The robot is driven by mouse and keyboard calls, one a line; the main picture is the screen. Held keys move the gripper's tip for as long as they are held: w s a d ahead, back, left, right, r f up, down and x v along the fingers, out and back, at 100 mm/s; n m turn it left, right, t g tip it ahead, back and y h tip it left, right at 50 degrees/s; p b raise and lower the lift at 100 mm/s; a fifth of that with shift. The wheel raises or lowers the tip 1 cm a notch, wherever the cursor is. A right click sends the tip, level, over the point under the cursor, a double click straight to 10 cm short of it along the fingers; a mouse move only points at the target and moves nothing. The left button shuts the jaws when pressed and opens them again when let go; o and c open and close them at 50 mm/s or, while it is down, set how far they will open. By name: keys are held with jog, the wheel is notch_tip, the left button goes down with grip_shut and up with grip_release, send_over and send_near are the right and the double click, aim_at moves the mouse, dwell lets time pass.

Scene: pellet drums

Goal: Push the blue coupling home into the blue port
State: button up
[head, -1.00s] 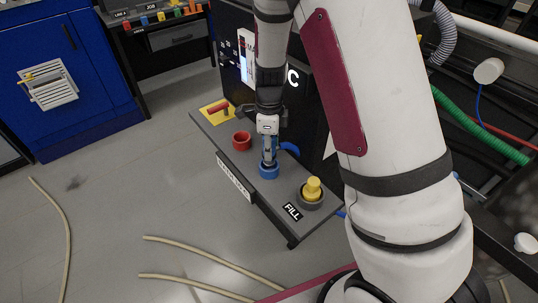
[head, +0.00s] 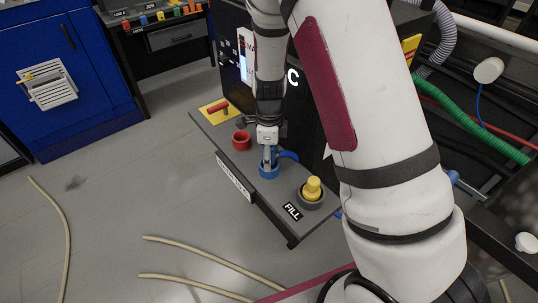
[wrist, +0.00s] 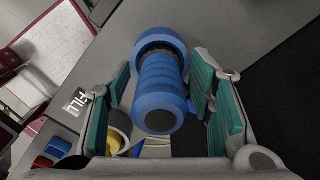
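The blue coupling (wrist: 160,92) is a ribbed blue cylinder with a dark end face. In the wrist view its far end meets the blue port (wrist: 158,36), a thick blue ring on the grey shelf. It looks in line with the ring; I cannot tell how deep it sits. In the head view the blue port (head: 269,173) lies below my gripper (head: 268,156), which points down over it. In the wrist view my gripper (wrist: 165,98) has its teal-padded fingers spread on both sides of the coupling, with gaps visible. A blue hose (head: 288,155) shows beside the coupling.
A red port (head: 241,141) stands left of the blue one. A yellow plug (head: 312,187) sits in a grey ring to the right, by the FILL label (head: 293,211). A dark cabinet stands behind the shelf. Pale hoses (head: 205,255) lie on the floor.

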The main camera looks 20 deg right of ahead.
jog(key=shift+r, duration=0.1)
notch_tip(320, 180, up, 12)
jog(key=shift+r, duration=0.1)
jog(key=s+r+n+t+y, duration=0.1)
jog(key=s+r+n+t, duration=0.1)
jog(key=s+r+n, duration=1.1)
jog(key=s+r+n+t+h, duration=0.1)
jog(key=s+r+n, duration=0.3)
jog(key=s+n, duration=0.6)
jog(key=shift+s+d+r+t, duration=0.2)
jog(key=shift+s+r+t, duration=0.2)
jog(key=shift+s+t, duration=0.6)
jog(key=shift+s, duration=0.25)
